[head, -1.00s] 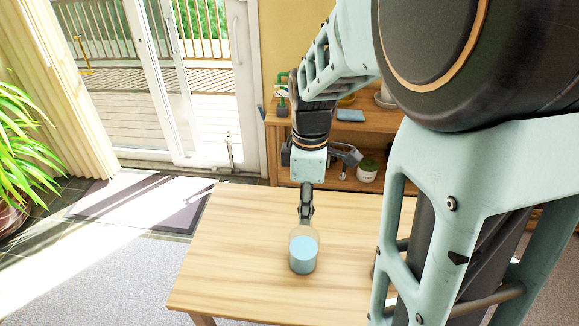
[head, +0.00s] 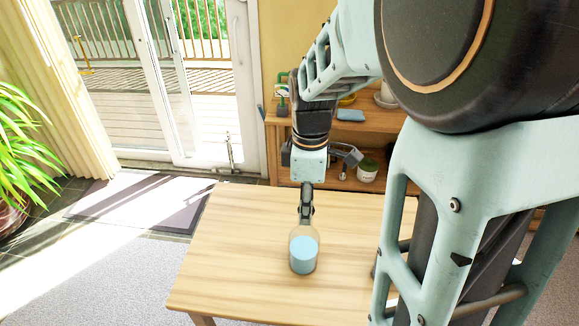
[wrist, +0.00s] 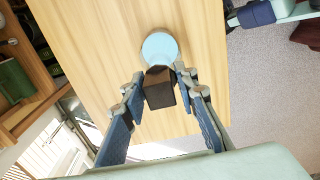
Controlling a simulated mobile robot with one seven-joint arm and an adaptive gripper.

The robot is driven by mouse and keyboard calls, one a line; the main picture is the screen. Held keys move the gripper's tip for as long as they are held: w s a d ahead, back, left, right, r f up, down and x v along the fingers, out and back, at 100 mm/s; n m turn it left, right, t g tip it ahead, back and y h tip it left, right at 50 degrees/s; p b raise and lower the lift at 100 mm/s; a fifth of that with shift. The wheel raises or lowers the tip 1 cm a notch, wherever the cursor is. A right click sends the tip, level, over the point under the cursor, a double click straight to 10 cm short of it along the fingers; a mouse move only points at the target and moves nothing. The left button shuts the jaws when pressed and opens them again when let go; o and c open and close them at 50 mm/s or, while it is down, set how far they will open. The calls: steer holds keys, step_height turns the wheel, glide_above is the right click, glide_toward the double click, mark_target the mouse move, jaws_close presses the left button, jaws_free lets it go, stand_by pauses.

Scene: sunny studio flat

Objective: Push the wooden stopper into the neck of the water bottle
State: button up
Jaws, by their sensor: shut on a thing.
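The water bottle (head: 303,257), clear with light blue water, stands upright on the wooden table (head: 235,250). It also shows in the wrist view (wrist: 160,47), just beyond the fingertips. My gripper (head: 306,211) points down at the top of the bottle from behind it. In the wrist view my gripper (wrist: 159,78) is shut on the dark brown wooden stopper (wrist: 159,92), a squarish block between the two fingers. The stopper's far end overlaps the near edge of the bottle in this view. I cannot tell whether it touches or enters the neck, which is hidden.
The tabletop around the bottle is bare. A wooden shelf (head: 345,128) with a plant pot (head: 367,172) and other items stands behind the table. A glass sliding door (head: 205,80) and a dark mat (head: 140,203) are at the left, with a leafy plant (head: 20,140) at the edge.

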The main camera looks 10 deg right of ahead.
steer(key=shift+f, duration=0.2)
steer(key=shift+f+b, duration=0.3)
steer(key=shift+b, duration=0.1)
steer(key=shift+f+b, duration=0.9)
steer(key=shift+f, duration=0.05)
stand_by(1.7)
steer(key=shift+s+f, duration=0.15)
steer(key=shift+f, duration=0.1)
stand_by(0.8)
steer(key=o, duration=1.2)
steer(key=shift+r, duration=0.1)
steer(key=shift+o, duration=0.3)
steer(key=o, duration=0.4)
steer(key=shift+w+r, duration=0.1)
steer(key=shift+w, duration=0.1)
